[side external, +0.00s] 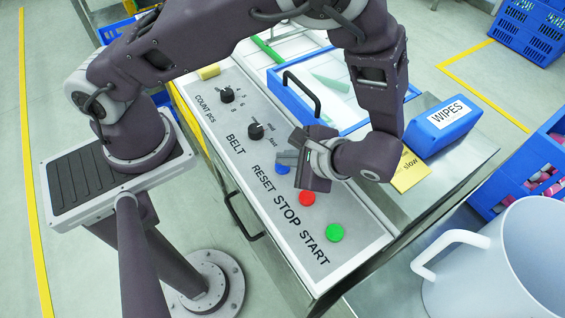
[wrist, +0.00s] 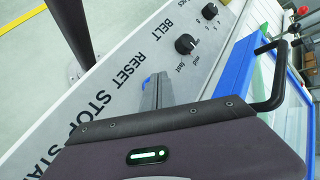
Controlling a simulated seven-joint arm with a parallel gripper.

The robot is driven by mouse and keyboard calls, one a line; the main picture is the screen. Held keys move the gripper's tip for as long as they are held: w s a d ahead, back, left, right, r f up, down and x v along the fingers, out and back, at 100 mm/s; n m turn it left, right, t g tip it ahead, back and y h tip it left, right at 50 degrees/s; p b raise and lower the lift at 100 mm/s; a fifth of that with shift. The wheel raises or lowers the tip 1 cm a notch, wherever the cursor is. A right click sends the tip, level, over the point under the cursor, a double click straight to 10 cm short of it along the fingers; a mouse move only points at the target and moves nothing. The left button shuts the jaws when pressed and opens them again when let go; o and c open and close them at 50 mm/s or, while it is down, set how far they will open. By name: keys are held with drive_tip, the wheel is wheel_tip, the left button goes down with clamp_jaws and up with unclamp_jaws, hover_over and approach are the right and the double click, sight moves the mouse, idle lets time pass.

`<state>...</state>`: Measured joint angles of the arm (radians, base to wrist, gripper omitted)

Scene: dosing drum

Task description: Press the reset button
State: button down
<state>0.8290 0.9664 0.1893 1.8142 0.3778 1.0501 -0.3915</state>
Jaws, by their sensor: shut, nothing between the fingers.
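The blue reset button (side external: 281,169) sits on the grey control panel (side external: 352,249) beside the RESET label. My gripper (side external: 286,158) is shut and empty, with its fingertips right at the button and partly covering it. In the wrist view, a sliver of the blue button (wrist: 147,80) shows at the tips of my gripper (wrist: 156,82). I cannot tell whether the fingertips touch or press it. The red stop button (side external: 307,198) and green start button (side external: 335,232) lie nearer the panel's front end.
Two black knobs (side external: 256,131) stand farther back on the panel. A blue-framed lid with a black handle (side external: 303,91) is beside it. A blue wipes box (side external: 440,124), a yellow note (side external: 409,172) and a grey jug (side external: 515,262) are to the right.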

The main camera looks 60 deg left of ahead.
sight(286, 168)
drive_tip(key=shift+r, duration=0.45)
drive_tip(key=shift+r, duration=2.55)
drive_tip(key=s+a+r+n+t+h, duration=0.3)
drive_tip(key=s+r+h, duration=0.1)
drive_tip(key=r, duration=0.6)
drive_tip(key=s+a+r+n+t+h, duration=0.3)
drive_tip(key=s+r+t+h, duration=0.1)
drive_tip(key=r, duration=0.6)
drive_tip(key=shift+s+a+n+t+h, duration=0.3)
drive_tip(key=shift+s+a+h, duration=0.1)
drive_tip(key=shift+h, duration=0.1)
